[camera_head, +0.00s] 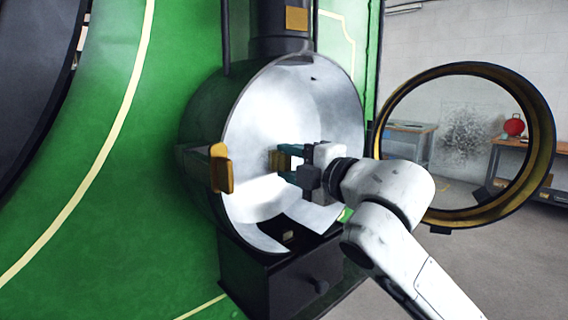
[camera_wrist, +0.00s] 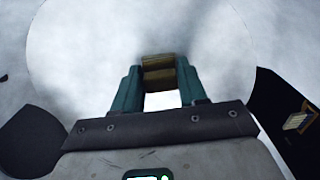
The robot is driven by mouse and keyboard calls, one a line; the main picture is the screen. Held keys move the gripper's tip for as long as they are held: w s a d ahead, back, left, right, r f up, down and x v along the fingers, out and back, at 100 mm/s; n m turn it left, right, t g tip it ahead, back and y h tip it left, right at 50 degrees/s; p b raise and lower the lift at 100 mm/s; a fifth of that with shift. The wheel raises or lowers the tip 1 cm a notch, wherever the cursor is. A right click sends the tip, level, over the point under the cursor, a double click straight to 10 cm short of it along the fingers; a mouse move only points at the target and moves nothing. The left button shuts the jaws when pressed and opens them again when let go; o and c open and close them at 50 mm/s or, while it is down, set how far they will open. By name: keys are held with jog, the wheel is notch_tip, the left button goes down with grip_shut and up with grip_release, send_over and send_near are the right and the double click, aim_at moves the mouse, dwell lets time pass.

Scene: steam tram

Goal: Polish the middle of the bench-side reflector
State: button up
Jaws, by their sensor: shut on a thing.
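The reflector (camera_head: 262,115) is a silvery dish inside a round dark lamp housing on the green engine front. Its surface looks cloudy, with grey smears; a small dark spot sits near its upper right. In the wrist view the reflector (camera_wrist: 85,45) fills the background as a pale disc with grey blurs. My gripper (camera_head: 285,162) reaches into the lamp from the right, in front of the dish's middle. Its teal fingers are shut on a small brown pad (camera_wrist: 158,68). I cannot tell whether the pad touches the dish. My gripper hides part of the dish's right half.
The lamp's glazed door (camera_head: 540,125) with a brass rim stands open at right; a dark speckled smudge shows through or on its glass. A brass latch (camera_head: 221,168) juts from the housing's left rim. A dark box (camera_head: 285,285) is below. Workbenches stand behind, one with a red object (camera_head: 514,125).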

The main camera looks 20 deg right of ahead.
aim_at(259, 163)
jog(key=shift+w, duration=0.15)
jog(key=shift+a, duration=0.15)
jog(key=shift+s+a+b, duration=0.15)
jog(key=shift+s+a, duration=0.15)
jog(key=shift+a, duration=0.7)
jog(key=shift+s+a+b, duration=0.15)
jog(key=shift+s+a, duration=0.1)
jog(key=shift+a, duration=0.7)
jog(key=shift+f, duration=0.1)
jog(key=shift+s, duration=0.45)
jog(key=shift+d+b+v, duration=0.15)
jog(key=shift+b+v, duration=0.1)
jog(key=shift+v, duration=1)
jog(key=shift+d+b+v, duration=0.1)
jog(key=shift+b+v, duration=0.1)
jog(key=shift+v, duration=1.1)
jog(key=shift+d, duration=0.1)
jog(key=shift+v, duration=1.35)
